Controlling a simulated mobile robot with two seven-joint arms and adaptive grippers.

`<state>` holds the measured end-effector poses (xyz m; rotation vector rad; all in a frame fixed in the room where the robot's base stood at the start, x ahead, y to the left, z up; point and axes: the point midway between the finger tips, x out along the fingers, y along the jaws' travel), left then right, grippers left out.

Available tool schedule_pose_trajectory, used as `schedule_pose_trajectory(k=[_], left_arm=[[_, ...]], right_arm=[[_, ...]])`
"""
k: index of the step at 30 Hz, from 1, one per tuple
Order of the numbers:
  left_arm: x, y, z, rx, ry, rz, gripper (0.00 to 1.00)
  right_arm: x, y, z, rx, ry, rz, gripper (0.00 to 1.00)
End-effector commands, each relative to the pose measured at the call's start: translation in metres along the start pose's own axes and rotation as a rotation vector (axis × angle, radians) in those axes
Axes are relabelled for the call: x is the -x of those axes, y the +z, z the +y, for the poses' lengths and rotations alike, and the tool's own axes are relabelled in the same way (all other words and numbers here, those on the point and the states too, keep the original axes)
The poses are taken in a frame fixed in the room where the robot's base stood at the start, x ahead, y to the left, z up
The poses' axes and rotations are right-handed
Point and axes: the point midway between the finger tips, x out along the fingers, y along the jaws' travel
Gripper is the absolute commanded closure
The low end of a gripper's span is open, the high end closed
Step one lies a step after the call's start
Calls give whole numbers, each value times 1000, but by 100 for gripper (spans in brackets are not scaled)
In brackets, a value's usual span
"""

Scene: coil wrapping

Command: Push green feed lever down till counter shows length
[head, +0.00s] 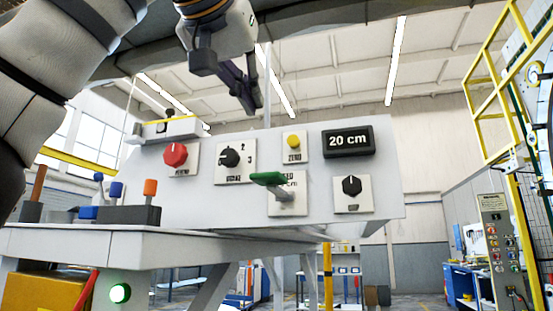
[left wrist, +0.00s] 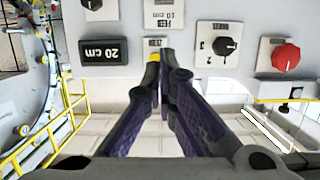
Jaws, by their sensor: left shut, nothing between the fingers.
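The green feed lever (head: 268,178) sticks out from its white plate (head: 288,200) on the sloped grey panel, its green end raised and pointing left. The counter (head: 348,141) reads 20 cm and also shows in the left wrist view (left wrist: 100,50). My left gripper (head: 252,108) is shut and empty, above the panel's top edge and up from the lever. In the left wrist view its fingers (left wrist: 165,80) are together, near the yellow zero button (left wrist: 154,56). The lever's green end is out of that view; part of its plate (left wrist: 163,13) shows. My right gripper is not in view.
The panel also carries a red knob (head: 175,155), a black selector (head: 231,158), and a black knob (head: 351,186). Tools with blue and orange handles (head: 150,188) stand at the table's left. A yellow frame (head: 487,70) stands at right. Space in front of the lever looks clear.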

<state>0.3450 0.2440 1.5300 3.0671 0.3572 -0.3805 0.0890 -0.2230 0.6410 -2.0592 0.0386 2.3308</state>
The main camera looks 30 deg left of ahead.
Motion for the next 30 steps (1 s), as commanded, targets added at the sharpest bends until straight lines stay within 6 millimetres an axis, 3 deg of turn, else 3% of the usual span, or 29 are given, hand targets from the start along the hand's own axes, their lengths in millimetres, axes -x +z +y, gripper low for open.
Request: schedule_pose_trajectory(k=[9, 23, 30], left_arm=[[-8, 1, 0, -1, -4, -1, 100], [-104, 2, 1, -1, -4, -3, 100], [-111, 30, 0, -2, -3, -1, 100]], right_arm=[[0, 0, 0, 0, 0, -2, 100], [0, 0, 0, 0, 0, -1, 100], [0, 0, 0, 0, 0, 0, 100]])
